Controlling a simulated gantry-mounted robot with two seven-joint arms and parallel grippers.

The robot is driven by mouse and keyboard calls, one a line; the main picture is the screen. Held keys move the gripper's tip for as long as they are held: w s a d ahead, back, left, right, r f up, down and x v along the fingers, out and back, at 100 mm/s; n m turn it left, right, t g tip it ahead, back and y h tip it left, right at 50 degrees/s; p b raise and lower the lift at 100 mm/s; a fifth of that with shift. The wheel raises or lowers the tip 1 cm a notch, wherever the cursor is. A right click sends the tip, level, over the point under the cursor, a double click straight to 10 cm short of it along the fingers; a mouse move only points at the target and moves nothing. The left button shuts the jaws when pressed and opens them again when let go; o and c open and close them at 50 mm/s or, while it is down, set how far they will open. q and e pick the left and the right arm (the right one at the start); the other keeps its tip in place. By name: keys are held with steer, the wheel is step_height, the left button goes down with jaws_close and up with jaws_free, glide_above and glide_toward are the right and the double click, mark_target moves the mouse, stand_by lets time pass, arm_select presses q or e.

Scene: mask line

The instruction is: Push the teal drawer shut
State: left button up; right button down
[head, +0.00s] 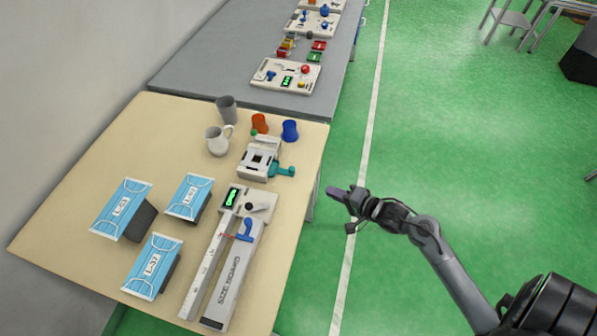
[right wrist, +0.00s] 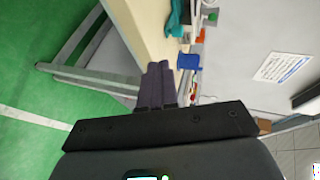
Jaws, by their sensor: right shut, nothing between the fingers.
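A white boxy device (head: 257,160) stands near the right edge of the beige table. A teal part (head: 284,171), which looks like the drawer or its handle, sticks out of its right side toward the table edge. How far the drawer is open is too small to tell. A teal piece also shows at the top of the right wrist view (right wrist: 175,20). My right gripper (head: 334,191) is shut and empty, beyond the table's right edge, to the right of the teal part and apart from it. Its closed purple-grey fingers show in the right wrist view (right wrist: 156,84).
On the beige table (head: 110,160) stand a grey cup (head: 227,109), a white mug (head: 218,140), an orange cup (head: 260,123) and a blue cup (head: 290,130) behind the device. Blue mask packs (head: 122,206) and a size board (head: 225,285) lie in front.

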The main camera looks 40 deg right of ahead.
step_height(320, 180, up, 2)
steer(key=m, duration=0.1)
steer(key=b, duration=0.1)
glide_toward(294, 172)
steer(key=shift+m+t+h, duration=0.3)
steer(key=shift+m, duration=0.1)
steer(key=x, duration=0.5)
steer(key=shift+s+a+f, duration=0.2)
steer(key=shift+f, duration=0.2)
steer(key=shift+w+a, duration=0.1)
steer(key=shift+w, duration=0.6)
steer(key=shift+w, duration=0.1)
